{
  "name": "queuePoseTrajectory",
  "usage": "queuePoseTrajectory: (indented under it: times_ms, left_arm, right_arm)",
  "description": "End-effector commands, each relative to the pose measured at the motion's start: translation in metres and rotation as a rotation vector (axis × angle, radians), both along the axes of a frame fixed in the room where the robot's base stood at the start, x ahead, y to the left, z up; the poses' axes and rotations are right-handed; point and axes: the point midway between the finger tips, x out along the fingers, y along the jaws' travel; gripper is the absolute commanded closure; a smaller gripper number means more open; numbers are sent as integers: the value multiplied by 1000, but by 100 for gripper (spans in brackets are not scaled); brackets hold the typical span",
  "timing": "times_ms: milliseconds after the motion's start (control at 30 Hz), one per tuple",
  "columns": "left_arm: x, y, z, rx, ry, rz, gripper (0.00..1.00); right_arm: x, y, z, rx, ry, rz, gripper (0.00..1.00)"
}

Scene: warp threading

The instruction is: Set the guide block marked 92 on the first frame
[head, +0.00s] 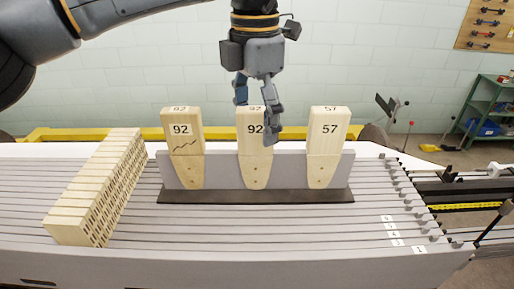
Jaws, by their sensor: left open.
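Three pale wooden guide blocks stand upright in a grey rack (221,172) with a dark base. The middle block (253,148) is also marked 92, with no such line visible. The right block (323,146) is marked 57. My left gripper (258,115) points down at the top of the middle block, open, with one finger overlapping its right side and the other at its upper left. I cannot tell whether they touch. The label 1 (419,250) marks the nearest long grey frame (250,258).
A row of wooden blocks (85,218) lies across the frames at the left. More numbered labels (392,234) run up the right end. The frames between the row and the labels are bare in front of the rack. A yellow beam (90,133) runs behind.

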Motion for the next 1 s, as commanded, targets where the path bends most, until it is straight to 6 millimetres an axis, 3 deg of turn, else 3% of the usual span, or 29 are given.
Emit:
queuePoseTrajectory:
  times_ms: [67,400,567,933,1000]
  left_arm:
    - [0,0,0,0,0,0,25]
    - [0,0,0,0,0,0,88]
    - [0,0,3,-1,-1,1,88]
    - [0,0,31,-2,-2,2,88]
    - [0,0,36,-2,-2,2,97]
  right_arm:
    - [0,-1,0,-1,1,0,51]
    - [-2,-2,0,-3,2,1,51]
    - [-2,-2,2,-3,3,1,51]
    - [-2,-2,24,-3,3,0,51]
    - [-2,-3,28,-3,3,0,51]
